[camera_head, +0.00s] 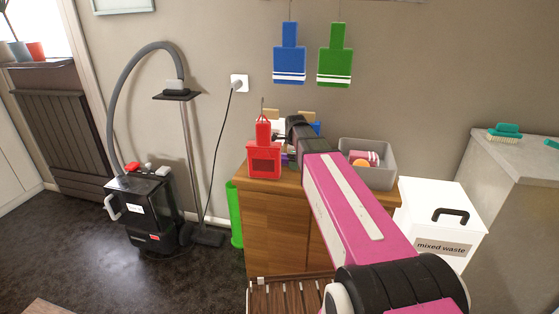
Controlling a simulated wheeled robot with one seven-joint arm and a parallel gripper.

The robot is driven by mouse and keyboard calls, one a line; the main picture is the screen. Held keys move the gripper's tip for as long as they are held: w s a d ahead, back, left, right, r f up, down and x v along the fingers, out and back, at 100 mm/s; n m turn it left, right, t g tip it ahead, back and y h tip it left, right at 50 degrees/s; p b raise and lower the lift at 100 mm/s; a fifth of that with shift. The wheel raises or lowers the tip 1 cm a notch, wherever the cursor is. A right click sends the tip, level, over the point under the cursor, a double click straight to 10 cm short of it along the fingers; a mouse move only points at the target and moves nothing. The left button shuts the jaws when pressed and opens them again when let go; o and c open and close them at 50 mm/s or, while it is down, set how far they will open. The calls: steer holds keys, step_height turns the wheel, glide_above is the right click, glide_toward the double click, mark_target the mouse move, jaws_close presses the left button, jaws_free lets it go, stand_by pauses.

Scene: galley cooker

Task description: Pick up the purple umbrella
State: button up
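My pink and black arm reaches from the lower right to the top of the wooden cabinet. My gripper (279,138) is small and dark at the far end of the arm, beside the red lantern-like object. I cannot tell whether its fingers are open or shut. A small purple patch (287,160) shows between the red object and my arm, below the gripper. It may be part of the purple umbrella, but most of it is hidden. No whole umbrella is in view.
The wooden cabinet (268,215) carries the red lantern-like object (264,160) and a grey bin (381,178) with things in it. A white mixed waste box (440,222) stands right. A black vacuum cleaner (150,215) stands left on clear dark floor (60,265).

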steer(key=shift+f, duration=0.1)
steer(key=c, duration=1.1)
